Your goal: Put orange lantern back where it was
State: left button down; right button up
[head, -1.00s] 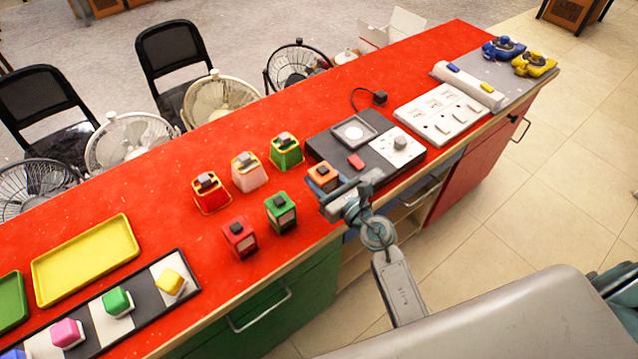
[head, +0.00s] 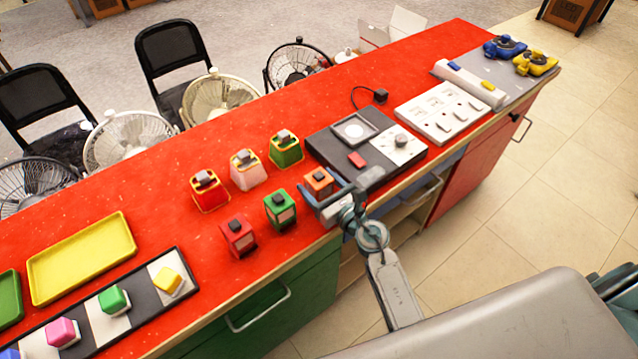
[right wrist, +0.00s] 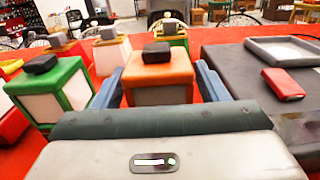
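The orange lantern (head: 319,180) has a dark knob on top and is upright at the front of the red counter, by the near-left edge of the black board. My right gripper (head: 325,191) has one finger on each side of it, close against its sides. In the right wrist view the orange lantern (right wrist: 160,72) fills the space between the fingers of my gripper (right wrist: 160,88). Its base is hidden, so I cannot tell whether it touches the counter. My left gripper is not in view.
A green lantern (head: 280,211) stands just left of the orange one, with a red lantern (head: 238,237) beyond it. Behind are red-yellow (head: 209,191), white (head: 247,170) and green (head: 286,149) lanterns. The black board (head: 388,170) carries a red block and a dial.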

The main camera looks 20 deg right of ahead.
jog(key=shift+r, duration=0.1)
jog(key=shift+s, duration=0.2)
jog(key=b+v, duration=0.3)
jog(key=v, duration=0.8)
jog(key=shift+s+d, duration=0.15)
jog(key=shift+s, duration=0.2)
jog(key=shift+r, duration=0.1)
dwell(1.1)
